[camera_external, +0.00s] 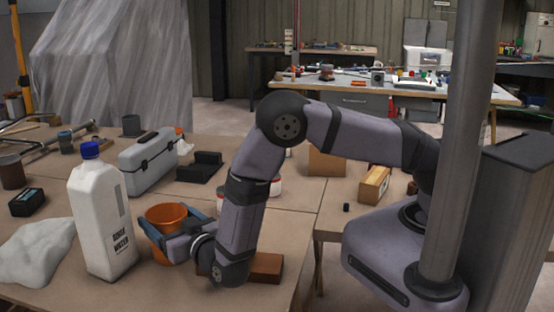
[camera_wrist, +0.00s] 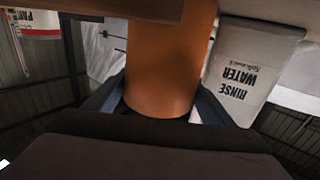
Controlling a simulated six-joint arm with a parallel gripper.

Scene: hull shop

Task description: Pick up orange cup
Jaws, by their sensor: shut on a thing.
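The orange cup (camera_external: 166,217) stands upright near the middle of the table in the external view, with its open rim up. My gripper (camera_external: 168,236) reaches it low from the right, one finger on each side. It is shut on the cup. In the wrist view the cup (camera_wrist: 165,60) fills the middle, between the two fingers (camera_wrist: 155,108). The cup's lower part is partly hidden by the gripper in the external view, so I cannot tell whether its base touches the table.
A white rinse water bottle (camera_external: 103,220) with a blue cap stands close left of the cup; it also shows in the wrist view (camera_wrist: 250,65). A white cloth (camera_external: 38,250) lies further left. A grey toolbox (camera_external: 150,160) is behind. A brown block (camera_external: 267,268) lies beside my wrist.

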